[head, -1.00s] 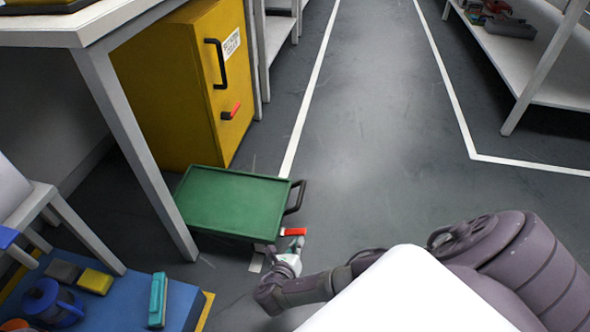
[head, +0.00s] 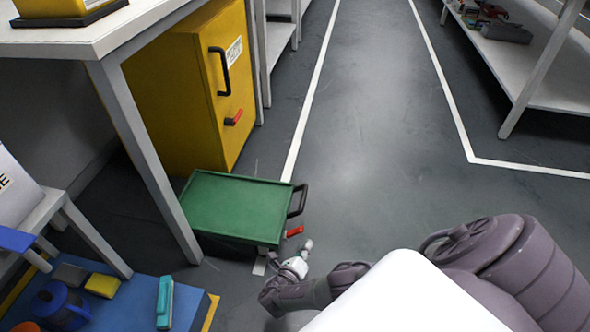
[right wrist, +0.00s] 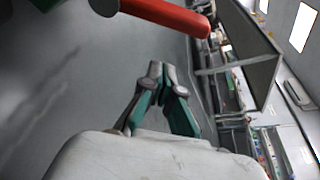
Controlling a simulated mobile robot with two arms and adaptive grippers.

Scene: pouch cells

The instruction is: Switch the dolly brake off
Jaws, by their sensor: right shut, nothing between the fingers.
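The dolly (head: 238,207) is a low cart with a green top and a dark push handle (head: 298,201) on its right side. Its red brake lever (head: 294,232) sticks out at the near right corner, slightly slanted. My right gripper (head: 307,245) is just below and right of the lever, shut and empty. In the right wrist view the red lever (right wrist: 170,17) runs across the top, and the closed fingertips (right wrist: 163,68) are below it, apart from it in the picture. My left gripper is not in view.
A yellow cabinet (head: 190,90) with a red-tipped latch stands behind the dolly. A white table (head: 150,150) leg is close on its left. A blue mat (head: 125,310) with several items lies at the lower left. The floor aisle (head: 370,150) to the right is clear.

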